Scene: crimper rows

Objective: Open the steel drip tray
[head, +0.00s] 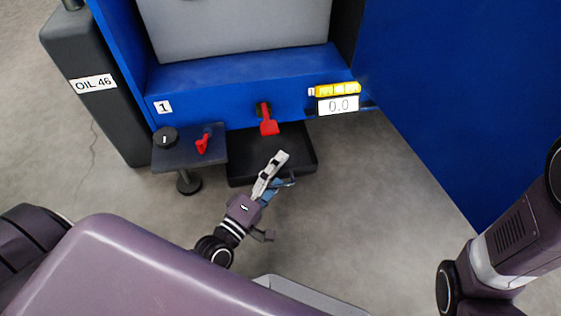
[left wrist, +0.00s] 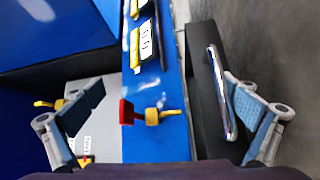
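The drip tray (head: 301,146) is a dark, shallow box low under the blue machine front in the head view. In the left wrist view the tray (left wrist: 206,125) is at the right, with a shiny steel bar handle (left wrist: 221,95) along its face. My left gripper (head: 283,170) is in front of the tray in the head view, partly covering it. In the left wrist view its fingers (left wrist: 165,90) are spread wide with nothing held. The handle is between the fingers, close to the right one; I cannot tell if they touch. My right gripper is out of view.
A red lever (head: 268,126) sticks out of the blue front above the tray. A small dark stand (head: 217,156) with a knob and red switch is left of it. A grey OIL 46 tank (head: 75,60) stands far left. A blue panel (head: 470,90) is at right. Open floor (head: 390,200) lies between.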

